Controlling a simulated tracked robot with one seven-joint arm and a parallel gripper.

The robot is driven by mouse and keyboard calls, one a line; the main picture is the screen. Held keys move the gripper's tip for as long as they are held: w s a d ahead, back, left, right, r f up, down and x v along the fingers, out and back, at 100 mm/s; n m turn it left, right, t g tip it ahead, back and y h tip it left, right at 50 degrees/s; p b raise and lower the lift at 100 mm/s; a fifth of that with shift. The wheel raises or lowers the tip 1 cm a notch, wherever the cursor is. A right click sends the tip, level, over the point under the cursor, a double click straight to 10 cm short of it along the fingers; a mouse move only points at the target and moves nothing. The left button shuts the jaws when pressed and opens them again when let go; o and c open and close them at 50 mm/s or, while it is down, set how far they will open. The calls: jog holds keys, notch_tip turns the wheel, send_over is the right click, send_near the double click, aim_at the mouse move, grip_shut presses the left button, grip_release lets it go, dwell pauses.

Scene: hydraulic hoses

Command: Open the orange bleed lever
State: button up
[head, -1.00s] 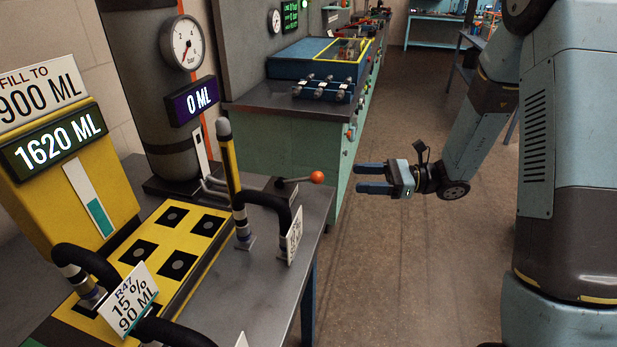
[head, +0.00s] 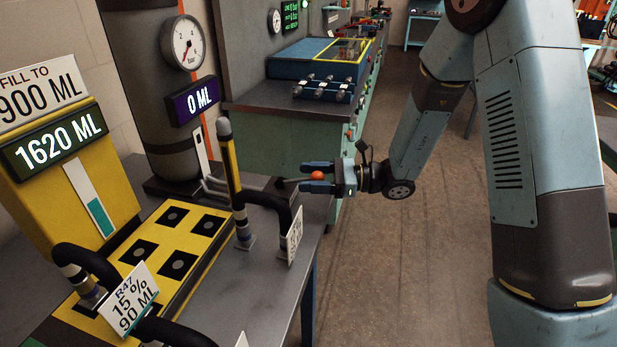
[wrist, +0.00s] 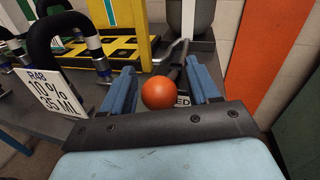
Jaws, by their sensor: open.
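The bleed lever is a dark rod ending in an orange ball (head: 317,175), at the right end of the bench by the grey cylinder's base. In the wrist view the orange ball (wrist: 158,93) sits between my two blue fingers, with the rod running away behind it. My gripper (head: 318,178) is open around the ball, one finger on each side. In the wrist view my gripper (wrist: 163,88) shows a gap on both sides of the ball. A label behind the ball is mostly hidden.
A tall grey cylinder (head: 150,100) with a gauge and a "0 ML" display (head: 193,101) stands behind the lever. Black hoses with white tags, such as the 15% tag (head: 131,299), stand left on the bench. The floor (head: 400,270) to the right is clear.

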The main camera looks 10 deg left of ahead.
jog(key=shift+a, duration=0.1)
grip_shut()
dwell(0.6)
